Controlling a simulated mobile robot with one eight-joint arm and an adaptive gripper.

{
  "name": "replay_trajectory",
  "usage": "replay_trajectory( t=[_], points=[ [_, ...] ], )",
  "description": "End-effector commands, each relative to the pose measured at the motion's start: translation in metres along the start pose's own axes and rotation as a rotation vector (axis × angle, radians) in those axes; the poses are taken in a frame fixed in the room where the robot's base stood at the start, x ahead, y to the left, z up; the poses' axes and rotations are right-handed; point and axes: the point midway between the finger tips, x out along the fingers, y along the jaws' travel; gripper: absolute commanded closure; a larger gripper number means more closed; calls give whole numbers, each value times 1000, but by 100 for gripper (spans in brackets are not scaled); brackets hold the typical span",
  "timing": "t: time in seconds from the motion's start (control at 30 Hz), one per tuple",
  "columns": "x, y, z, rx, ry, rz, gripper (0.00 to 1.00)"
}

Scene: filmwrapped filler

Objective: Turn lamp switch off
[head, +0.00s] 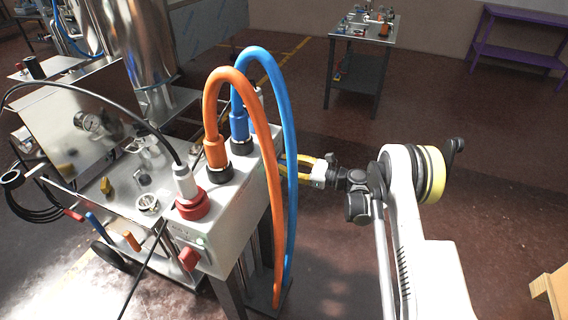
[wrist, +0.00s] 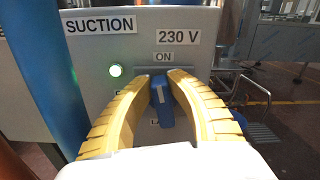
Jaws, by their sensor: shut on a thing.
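In the wrist view, a blue switch handle (wrist: 161,100) sits on the grey face of a control box (wrist: 110,50) labelled "SUCTION", "230 V" and "ON". The lower lettering is partly hidden by the fingers. In the head view, my gripper (head: 284,167) reaches the right side of the box (head: 232,215) from the right. There the handle is hidden behind the box and hoses. No lamp is clearly identifiable.
A thick orange hose (head: 212,95) and blue hose (head: 262,58) loop from the box top and hang close to my fingers. A red switch (head: 189,258) is on the box's front. A metal cart (head: 70,180) stands left. Open floor (head: 480,200) lies right.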

Motion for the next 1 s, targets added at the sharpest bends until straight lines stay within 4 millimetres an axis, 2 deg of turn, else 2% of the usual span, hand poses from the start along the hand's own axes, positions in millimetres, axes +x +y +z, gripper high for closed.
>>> replay_trajectory(
  t=[1.0],
  points=[
    [1, 23, -12, -954, -1, 1, 100]
  ],
)
